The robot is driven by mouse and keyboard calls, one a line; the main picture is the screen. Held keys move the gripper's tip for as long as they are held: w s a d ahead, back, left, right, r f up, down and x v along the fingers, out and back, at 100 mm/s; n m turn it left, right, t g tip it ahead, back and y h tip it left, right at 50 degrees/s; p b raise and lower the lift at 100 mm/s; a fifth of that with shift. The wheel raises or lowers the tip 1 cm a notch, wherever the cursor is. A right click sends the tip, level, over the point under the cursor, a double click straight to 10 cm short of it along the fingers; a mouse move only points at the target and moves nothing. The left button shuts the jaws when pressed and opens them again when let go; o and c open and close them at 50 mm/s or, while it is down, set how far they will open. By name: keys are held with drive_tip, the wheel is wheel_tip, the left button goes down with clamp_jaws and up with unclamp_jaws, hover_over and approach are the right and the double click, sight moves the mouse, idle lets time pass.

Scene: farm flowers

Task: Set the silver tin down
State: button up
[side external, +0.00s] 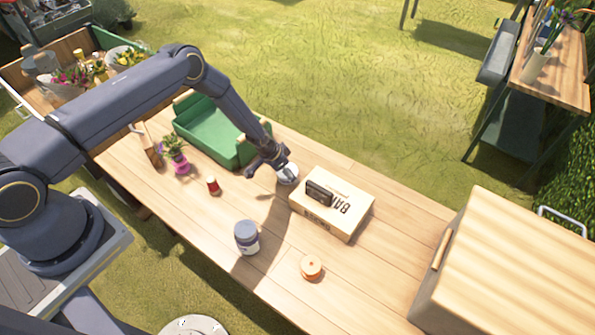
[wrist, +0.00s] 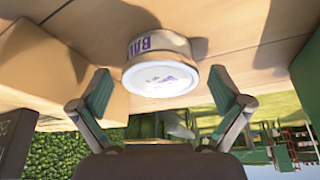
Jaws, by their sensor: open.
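The silver tin (side external: 288,174) stands on the wooden table beside the left end of a cardboard box. In the wrist view the tin (wrist: 163,70) shows a pale round face and purple lettering on its side. My gripper (side external: 270,168) is low over the table at the tin. In the wrist view my gripper (wrist: 160,85) has its two fingers spread wide, one on either side of the tin, with gaps visible between the fingers and the tin. Part of the tin is hidden behind my gripper in the side view.
The cardboard box (side external: 350,212) with a black item (side external: 319,193) on it is close on the right. A green crate (side external: 205,135) stands behind-left. The right-hand table is clear before the large wooden box (side external: 515,270).

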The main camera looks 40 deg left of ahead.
drive_tip(key=s+a+r+y, duration=0.1)
drive_tip(key=s+r, duration=0.2)
drive_tip(key=r, duration=0.9)
drive_tip(key=s+a+r+n, duration=0.1)
drive_tip(key=s+a+r, duration=0.15)
drive_tip(key=r, duration=1.05)
drive_tip(key=s+a+r+y, duration=0.1)
drive_tip(key=s+r, duration=0.2)
drive_tip(key=r, duration=0.9)
drive_tip(key=s+r+n+t, duration=0.1)
drive_tip(key=s+r+n, duration=0.1)
drive_tip(key=s+r, duration=0.9)
drive_tip(key=s+r+n, duration=0.1)
drive_tip(key=s+r, duration=0.2)
drive_tip(key=s, duration=1)
drive_tip(key=shift+s+r+n+t, duration=0.15)
drive_tip(key=shift+s+n+t, duration=0.1)
drive_tip(key=shift+n+t, duration=0.05)
